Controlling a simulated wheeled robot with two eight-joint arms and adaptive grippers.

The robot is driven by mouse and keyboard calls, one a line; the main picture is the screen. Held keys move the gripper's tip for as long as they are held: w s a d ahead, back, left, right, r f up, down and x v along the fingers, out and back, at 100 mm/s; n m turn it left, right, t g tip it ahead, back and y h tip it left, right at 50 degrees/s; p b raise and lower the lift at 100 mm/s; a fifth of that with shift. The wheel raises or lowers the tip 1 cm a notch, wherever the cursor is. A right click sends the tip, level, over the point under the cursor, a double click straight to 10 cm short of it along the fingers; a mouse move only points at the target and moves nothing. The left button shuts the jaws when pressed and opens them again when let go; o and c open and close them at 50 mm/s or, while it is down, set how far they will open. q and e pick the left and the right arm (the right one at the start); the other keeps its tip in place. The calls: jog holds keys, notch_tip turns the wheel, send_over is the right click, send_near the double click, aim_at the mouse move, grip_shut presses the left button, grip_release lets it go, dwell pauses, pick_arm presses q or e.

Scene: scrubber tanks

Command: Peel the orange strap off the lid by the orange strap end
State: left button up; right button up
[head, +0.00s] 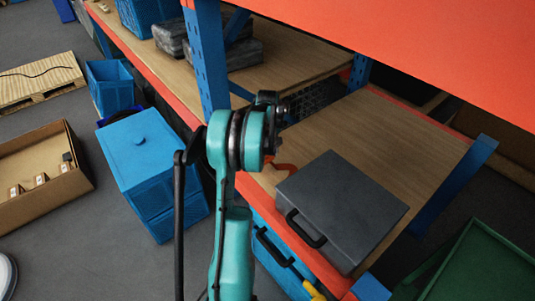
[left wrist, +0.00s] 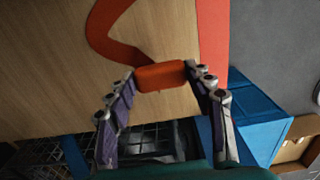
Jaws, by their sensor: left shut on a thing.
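The orange strap end (left wrist: 160,76) is a small orange block between the fingers of my left gripper (left wrist: 163,84), which is shut on it. The orange strap (left wrist: 105,30) curves away over bare wood towards the top of the left wrist view. In the head view a short piece of the strap (head: 284,167) shows beside the grey case; my left arm hides the rest. The grey case (head: 345,200) has a flat lid and a black handle and lies shut on the wooden shelf. I cannot tell whether the strap touches the lid. My right gripper is not in view.
The wooden shelf (head: 388,128) is bare behind the case. A blue upright (head: 206,65) and an orange beam (head: 420,50) frame the rack. A blue lidded bin (head: 143,150) and an open cardboard box (head: 40,165) stand on the floor at left.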

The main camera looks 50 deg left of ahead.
pick_arm(q)
jog(key=shift+f+b, duration=1.95)
jog(key=shift+f, duration=1.15)
jog(key=o, duration=1.3)
jog(key=shift+o, duration=0.2)
jog(key=shift+r, duration=0.1)
notch_tip(320, 180, up, 8)
jog(key=p, duration=0.6)
jog(key=shift+r, duration=0.25)
jog(key=shift+f, duration=0.1)
